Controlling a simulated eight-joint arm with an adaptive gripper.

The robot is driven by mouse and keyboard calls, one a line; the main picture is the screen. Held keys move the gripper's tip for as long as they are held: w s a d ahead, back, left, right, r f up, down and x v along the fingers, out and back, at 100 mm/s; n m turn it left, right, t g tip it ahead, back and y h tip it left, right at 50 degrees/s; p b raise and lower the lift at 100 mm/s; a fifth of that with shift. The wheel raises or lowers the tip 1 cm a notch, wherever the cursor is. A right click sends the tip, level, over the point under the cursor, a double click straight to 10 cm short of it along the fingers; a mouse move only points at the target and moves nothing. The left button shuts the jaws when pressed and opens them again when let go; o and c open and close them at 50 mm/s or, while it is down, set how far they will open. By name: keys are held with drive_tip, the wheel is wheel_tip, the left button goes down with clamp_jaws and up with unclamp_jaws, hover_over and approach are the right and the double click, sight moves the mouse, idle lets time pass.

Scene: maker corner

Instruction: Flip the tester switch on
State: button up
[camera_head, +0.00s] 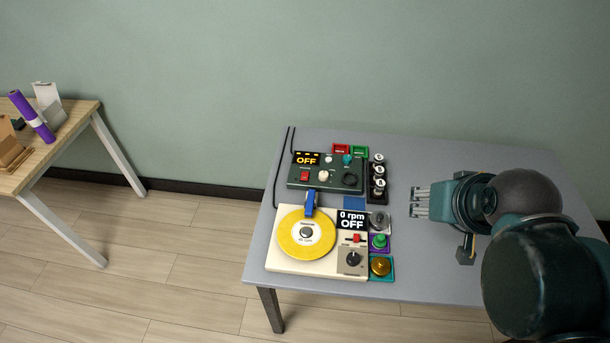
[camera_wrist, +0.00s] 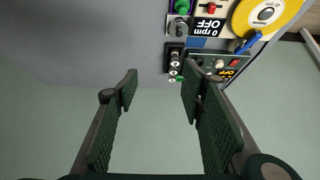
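A dark green box (camera_head: 325,176) stands on the grey table, with a lit display reading OFF (camera_head: 306,159), a red switch (camera_head: 304,177) and a pale knob. In front of it, a cream unit (camera_head: 283,264) carries a yellow disc (camera_head: 306,233), a display reading "0 rpm OFF" (camera_head: 352,220) and a small red switch (camera_head: 357,238). I cannot tell which is the tester. My gripper (camera_head: 421,202) is right of both, apart from them. In the wrist view my gripper (camera_wrist: 160,82) is open and empty, with the green box (camera_wrist: 207,58) beyond its fingertips.
A black block with several silver knobs (camera_head: 378,179) stands right of the green box. Green (camera_head: 380,241) and amber (camera_head: 381,266) buttons stand beside the cream unit. Red and green blocks sit behind. A wooden table (camera_head: 83,110) stands left. The grey table's back right is clear.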

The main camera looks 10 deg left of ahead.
drive_tip(key=c, duration=0.7)
drive_tip(key=shift+w+a+r, duration=0.15)
drive_tip(key=shift+w, duration=0.05)
clamp_jaws()
drive_tip(key=w+a+r+n+g+p, duration=0.3)
drive_tip(key=w+a+n+g+p, duration=0.2)
drive_tip(key=w+a+n, duration=0.95)
drive_tip(key=w+a+f+n+g+p, duration=0.1)
drive_tip(key=w+a+f+p, duration=0.1)
drive_tip(key=w+a+f, duration=0.4)
drive_tip(key=w+a+f+n+g+p, duration=0.2)
drive_tip(key=w+a+f, duration=0.4)
drive_tip(key=a, duration=0.4)
drive_tip(key=shift+w+a+g, duration=0.3)
drive_tip(key=shift+w, duration=0.05)
drive_tip(key=shift+f+n, duration=0.1)
drive_tip(key=shift+n, duration=0.15)
